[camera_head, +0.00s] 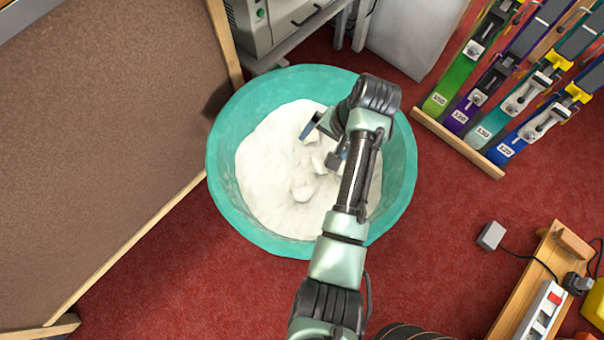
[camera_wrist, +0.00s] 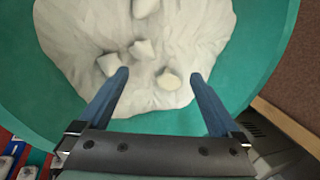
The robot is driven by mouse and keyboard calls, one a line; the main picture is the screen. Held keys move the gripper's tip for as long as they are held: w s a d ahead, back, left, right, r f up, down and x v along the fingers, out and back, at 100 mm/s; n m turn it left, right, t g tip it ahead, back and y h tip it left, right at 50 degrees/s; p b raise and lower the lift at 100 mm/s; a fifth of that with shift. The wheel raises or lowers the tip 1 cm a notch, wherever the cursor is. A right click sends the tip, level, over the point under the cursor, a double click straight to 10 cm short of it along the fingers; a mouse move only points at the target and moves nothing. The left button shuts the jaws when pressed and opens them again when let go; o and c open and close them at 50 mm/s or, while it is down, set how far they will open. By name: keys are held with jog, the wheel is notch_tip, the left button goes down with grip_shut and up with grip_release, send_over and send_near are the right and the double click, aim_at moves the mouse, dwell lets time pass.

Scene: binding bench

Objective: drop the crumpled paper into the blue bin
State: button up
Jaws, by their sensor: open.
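The bin (camera_head: 232,200) is a wide round teal tub standing on the red carpet, with a white lining or heap inside; its wall also shows in the wrist view (camera_wrist: 272,60). Several small white lumps lie on the white inside, among them one lump (camera_head: 303,193) near the middle. In the wrist view a white lump (camera_wrist: 168,80) lies below the gap between my fingertips, with another lump (camera_wrist: 145,48) beyond it. I cannot tell which lump is the crumpled paper. My gripper (camera_head: 320,143) is over the bin, its blue fingers (camera_wrist: 160,75) apart, with nothing held between them.
A brown-topped table (camera_head: 100,150) with a wooden edge fills the left. A grey machine (camera_head: 285,22) stands behind the bin. A rack of coloured strips (camera_head: 520,80) is at the upper right. A wooden board with a power strip (camera_head: 542,312) lies lower right. Carpet (camera_head: 440,220) is clear between.

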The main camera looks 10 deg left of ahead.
jog(key=p+v, duration=0.4)
jog(key=v, duration=0.7)
jog(key=shift+r, duration=0.4)
jog(key=shift+d, duration=0.15)
